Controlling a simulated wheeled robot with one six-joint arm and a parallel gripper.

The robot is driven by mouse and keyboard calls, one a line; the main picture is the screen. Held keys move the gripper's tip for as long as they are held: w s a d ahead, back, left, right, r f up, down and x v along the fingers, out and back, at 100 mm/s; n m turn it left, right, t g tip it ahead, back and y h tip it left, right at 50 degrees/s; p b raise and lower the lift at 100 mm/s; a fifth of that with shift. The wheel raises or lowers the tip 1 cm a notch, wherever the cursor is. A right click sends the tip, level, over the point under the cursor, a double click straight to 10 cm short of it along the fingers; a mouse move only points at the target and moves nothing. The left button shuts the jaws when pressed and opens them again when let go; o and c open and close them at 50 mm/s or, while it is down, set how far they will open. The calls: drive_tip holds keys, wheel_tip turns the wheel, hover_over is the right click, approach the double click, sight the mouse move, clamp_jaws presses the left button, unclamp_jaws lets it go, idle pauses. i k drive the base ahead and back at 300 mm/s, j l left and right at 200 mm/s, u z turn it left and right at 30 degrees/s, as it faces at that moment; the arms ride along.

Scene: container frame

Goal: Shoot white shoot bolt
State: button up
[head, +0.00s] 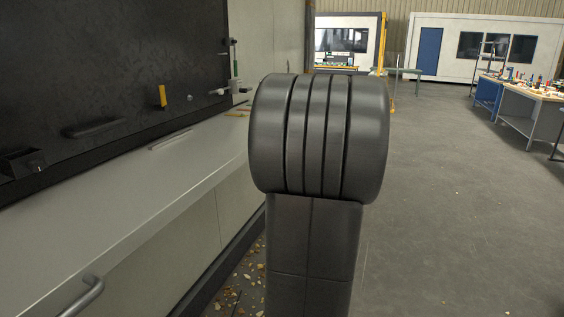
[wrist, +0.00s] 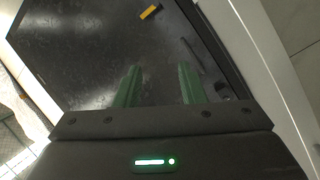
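A small pale rod with a rounded end (head: 218,91) lies level at the right edge of a black panel (head: 120,70) in the head view. It may be the white shoot bolt, but it is too small to be sure. An upright pale and green rod (head: 233,58) stands just above it. My gripper (wrist: 158,84) shows in the wrist view, its two green fingers apart with nothing between them. It faces the black panel. I make out no white bolt in the wrist view. My own arm fills the middle of the head view and hides what is behind it.
The panel carries a yellow handle (head: 162,96), a dark bar handle (head: 95,128) and a dark block (head: 22,163). A grey ledge (head: 130,190) runs below it, with a metal handle (head: 84,296) at its front. Open floor (head: 455,200) lies right; workbenches (head: 530,110) stand far right.

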sight(220, 90)
drive_tip(key=i+u, duration=0.1)
drive_tip(key=i, duration=0.8)
drive_tip(key=i+l+u, duration=0.1)
drive_tip(key=i, duration=0.75)
drive_tip(key=i+l+u, duration=0.25)
drive_tip(key=i, duration=0.2)
drive_tip(key=i+l+u, duration=0.2)
drive_tip(key=i, duration=0.2)
